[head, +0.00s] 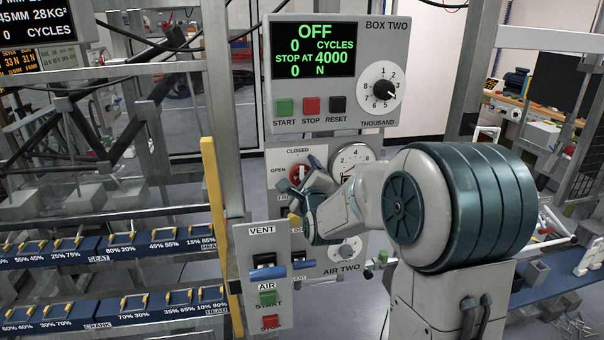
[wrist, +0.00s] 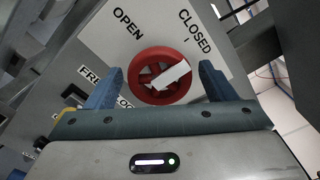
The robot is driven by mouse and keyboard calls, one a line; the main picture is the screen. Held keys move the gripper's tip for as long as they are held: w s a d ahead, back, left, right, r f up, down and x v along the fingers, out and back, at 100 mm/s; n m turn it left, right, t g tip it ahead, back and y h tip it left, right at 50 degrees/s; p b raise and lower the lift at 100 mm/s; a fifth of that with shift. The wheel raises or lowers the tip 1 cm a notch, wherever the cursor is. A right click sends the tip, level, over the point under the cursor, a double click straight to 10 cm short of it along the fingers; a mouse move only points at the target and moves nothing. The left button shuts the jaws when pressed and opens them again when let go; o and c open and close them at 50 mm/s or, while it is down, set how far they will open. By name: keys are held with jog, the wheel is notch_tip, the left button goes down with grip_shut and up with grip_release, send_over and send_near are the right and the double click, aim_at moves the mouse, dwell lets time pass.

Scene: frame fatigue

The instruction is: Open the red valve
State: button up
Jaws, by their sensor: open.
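The red valve (head: 296,173) is a round red handwheel on the upper left of the grey AIR TWO panel (head: 283,154), with CLOSED above it and OPEN to its left. In the wrist view the valve (wrist: 148,91) shows a white bar across it, its end lying nearer the CLOSED word than the OPEN word. My gripper (head: 303,175) is open in front of the valve. In the wrist view its two fingers (wrist: 160,88) stand on either side of the wheel; I cannot tell whether they touch it. My gripper partly hides the valve in the head view.
A gauge (head: 352,156) sits right of the valve, partly behind my arm. BOX TWO (head: 393,60) with a green display is above. A smaller panel with VENT and AIR (head: 241,290) stands in front, lower left. A yellow post (head: 216,200) and labelled blue racks (head: 110,243) are left.

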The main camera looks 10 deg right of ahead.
jog(key=shift+w, duration=0.35)
jog(key=shift+c, duration=0.4)
jog(key=c, duration=0.9)
